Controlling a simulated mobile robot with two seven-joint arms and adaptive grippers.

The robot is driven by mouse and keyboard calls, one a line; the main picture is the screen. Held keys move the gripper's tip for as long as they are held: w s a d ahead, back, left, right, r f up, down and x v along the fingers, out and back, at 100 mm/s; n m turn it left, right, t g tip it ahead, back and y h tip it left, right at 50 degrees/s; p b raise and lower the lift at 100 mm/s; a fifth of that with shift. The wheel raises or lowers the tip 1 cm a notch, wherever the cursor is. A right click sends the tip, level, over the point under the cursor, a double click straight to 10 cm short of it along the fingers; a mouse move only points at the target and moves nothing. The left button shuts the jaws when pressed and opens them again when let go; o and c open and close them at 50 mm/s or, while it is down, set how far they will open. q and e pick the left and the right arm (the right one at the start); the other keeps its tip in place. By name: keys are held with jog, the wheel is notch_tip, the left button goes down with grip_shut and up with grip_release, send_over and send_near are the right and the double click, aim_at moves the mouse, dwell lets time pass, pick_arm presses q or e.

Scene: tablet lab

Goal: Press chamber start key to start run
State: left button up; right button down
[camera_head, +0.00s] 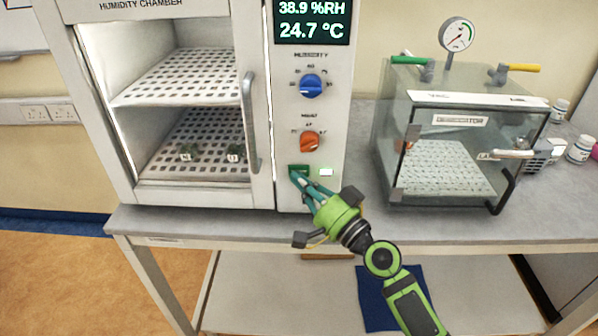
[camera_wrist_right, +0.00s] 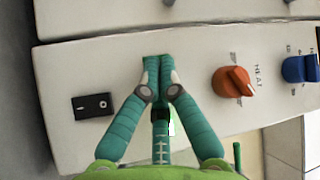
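The humidity chamber (camera_head: 262,120) stands on the bench with its control panel on the right side. The green start key (camera_head: 299,169) is low on the panel, below the orange heat knob (camera_head: 311,141). My right gripper (camera_head: 296,176) is at the key, its fingertips over the key's lower part. In the right wrist view the gripper (camera_wrist_right: 157,62) has its fingertips together and empty, and they cover most of the key. I cannot tell whether the fingertips press it. A small lit white-green indicator (camera_head: 326,172) sits right of the key. My left gripper is not in view.
A blue humidity knob (camera_head: 311,86) and a display reading 38.9 %RH and 24.7 °C (camera_head: 312,20) are above. A black rocker switch (camera_wrist_right: 92,106) is near the fingers in the wrist view. A glass desiccator (camera_head: 457,150) stands to the right on the bench.

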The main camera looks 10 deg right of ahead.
jog(key=shift+s, duration=0.1)
jog(key=shift+s+a, duration=0.15)
jog(key=shift+s, duration=0.45)
jog(key=s, duration=0.2)
jog(key=s+a+p, duration=0.1)
jog(key=s, duration=0.1)
jog(key=shift+s+a, duration=0.15)
jog(key=shift+s, duration=0.25)
dwell(0.6)
